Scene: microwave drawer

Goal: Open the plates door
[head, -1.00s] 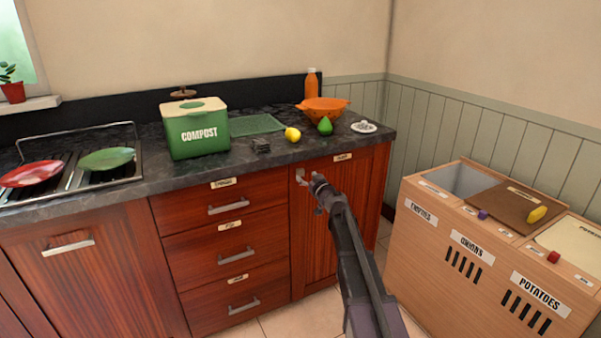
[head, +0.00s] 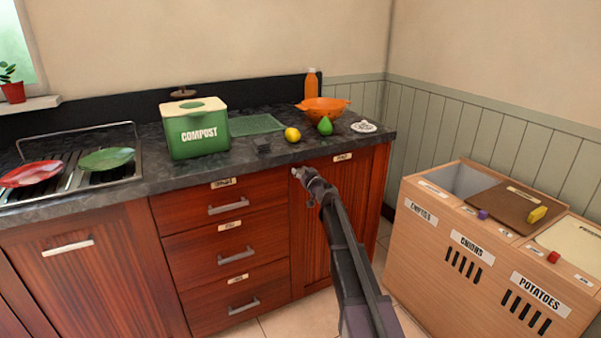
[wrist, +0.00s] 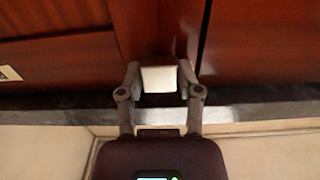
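The plates door is most likely the reddish wooden cabinet door (head: 358,205) right of the drawers in the head view; its small label (head: 343,157) is too blurred to read. It looks closed. My gripper (head: 303,176) is at the door's upper left corner and covers most of the small pale handle (head: 295,172). In the wrist view, my gripper (wrist: 160,75) has its two fingers apart, one on each side of the pale square handle (wrist: 160,80). The fingers are close to its edges; I cannot tell whether they press on it.
Three drawers (head: 226,240) with bar handles are left of the door. The countertop (head: 285,153) above holds a compost bin (head: 195,130), an orange colander (head: 322,110) and fruit. A wooden vegetable bin (head: 480,260) stands at the right. Floor shows between it and the cabinet.

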